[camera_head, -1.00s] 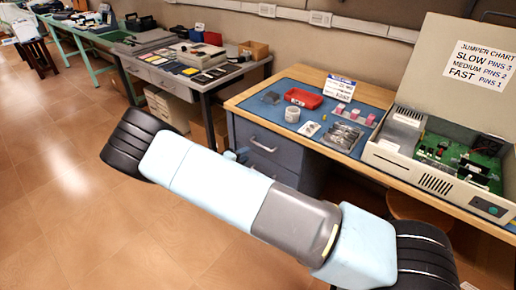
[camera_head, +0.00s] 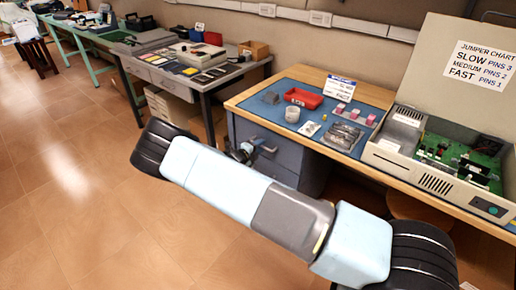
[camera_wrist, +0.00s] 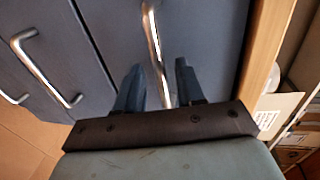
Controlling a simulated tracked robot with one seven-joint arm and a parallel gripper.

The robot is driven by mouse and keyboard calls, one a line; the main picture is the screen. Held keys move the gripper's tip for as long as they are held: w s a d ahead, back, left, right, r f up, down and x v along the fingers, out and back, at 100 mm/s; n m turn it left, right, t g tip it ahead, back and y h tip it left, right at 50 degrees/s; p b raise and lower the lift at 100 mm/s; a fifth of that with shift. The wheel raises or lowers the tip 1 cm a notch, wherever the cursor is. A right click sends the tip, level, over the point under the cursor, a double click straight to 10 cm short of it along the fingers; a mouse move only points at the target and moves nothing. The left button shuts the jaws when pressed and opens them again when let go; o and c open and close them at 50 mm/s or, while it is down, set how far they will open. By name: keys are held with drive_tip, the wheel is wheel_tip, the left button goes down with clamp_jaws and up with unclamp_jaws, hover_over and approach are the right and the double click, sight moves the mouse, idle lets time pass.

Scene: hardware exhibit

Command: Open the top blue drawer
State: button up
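The top blue drawer (camera_head: 288,153) is in the blue-grey cabinet under the wooden workbench, and its front looks flush with the cabinet. In the wrist view its front (camera_wrist: 205,40) lies beside the wooden bench edge. Its curved metal handle (camera_wrist: 152,40) runs between the two fingers of my gripper (camera_wrist: 158,78). The fingers are open, with a gap visible on each side of the handle. In the head view my gripper (camera_head: 243,151) is at the drawer front by the handle, partly hidden behind my arm.
Lower drawer handles (camera_wrist: 45,68) show at the left of the wrist view. The workbench (camera_head: 258,84) holds a red tray (camera_head: 304,97), a white roll (camera_head: 292,114) and an open computer case (camera_head: 440,160). Open floor (camera_head: 80,220) lies to the left.

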drive_tip(key=shift+c, duration=0.5)
clamp_jaws()
drive_tip(key=shift+s, duration=0.1)
drive_tip(key=shift+s+f, duration=0.1)
